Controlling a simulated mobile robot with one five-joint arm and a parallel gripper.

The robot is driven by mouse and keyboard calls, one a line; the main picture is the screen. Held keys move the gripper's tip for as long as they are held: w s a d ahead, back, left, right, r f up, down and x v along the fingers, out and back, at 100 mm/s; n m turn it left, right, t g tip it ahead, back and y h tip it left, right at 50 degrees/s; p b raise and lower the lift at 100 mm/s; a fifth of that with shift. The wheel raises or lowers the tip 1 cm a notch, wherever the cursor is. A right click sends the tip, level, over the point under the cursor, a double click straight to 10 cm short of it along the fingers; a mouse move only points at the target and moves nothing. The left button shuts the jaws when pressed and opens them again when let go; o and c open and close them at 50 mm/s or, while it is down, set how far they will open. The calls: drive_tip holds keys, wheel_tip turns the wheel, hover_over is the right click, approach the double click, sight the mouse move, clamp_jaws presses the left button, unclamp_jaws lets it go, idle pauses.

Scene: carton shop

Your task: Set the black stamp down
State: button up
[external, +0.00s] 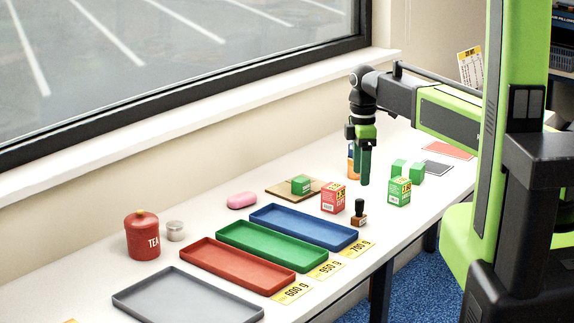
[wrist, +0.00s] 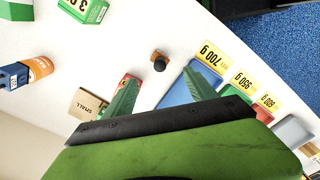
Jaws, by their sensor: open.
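The black stamp (external: 359,210) stands upright on the white table near its front edge, with a black handle and a brown base. It also shows in the wrist view (wrist: 159,60), beyond the fingertips and apart from them. My gripper (external: 365,182) is above the table, with its green fingers pointing down, behind the stamp in the external view. In the wrist view my gripper (wrist: 163,84) has its two fingers spread with nothing held between them.
A red carton (external: 333,198) stands close to the stamp, and a green carton (external: 399,193) stands to its right. Blue (external: 350,240), green (external: 222,238) and red (external: 190,262) trays with yellow weight cards lie to the left. An orange-and-blue bottle (wrist: 38,70) stands near my gripper.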

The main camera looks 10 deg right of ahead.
drive_tip(key=s+d+f+m+b, duration=0.1)
drive_tip(key=s+d+m, duration=0.2)
drive_tip(key=d+m, duration=0.6)
drive_tip(key=s+d+m+b, duration=0.1)
drive_tip(key=s+d+m, duration=0.2)
drive_tip(key=d+m, duration=0.6)
drive_tip(key=d, duration=0.7)
drive_tip(key=shift+d+f, duration=0.15)
drive_tip(key=shift+f, duration=0.2)
drive_tip(key=shift+s, duration=0.1)
